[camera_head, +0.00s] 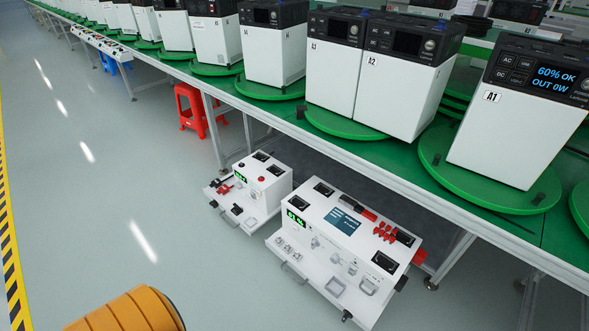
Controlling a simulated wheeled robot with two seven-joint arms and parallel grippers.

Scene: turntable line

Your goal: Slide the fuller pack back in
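White packs with dark control tops stand on round green turntables along the green line. The nearest pack (518,122), labelled A1, is at the right, upright on its turntable (436,158); its lit screen reads "60% OK OUT 0W". Neither of my grippers shows in this view.
Below the line's front edge stand two white test units, a larger one (318,270) with a screen and red connectors, and a smaller one (270,190). A red stool (190,108) is under the line. Grey floor (100,215) at left is clear.

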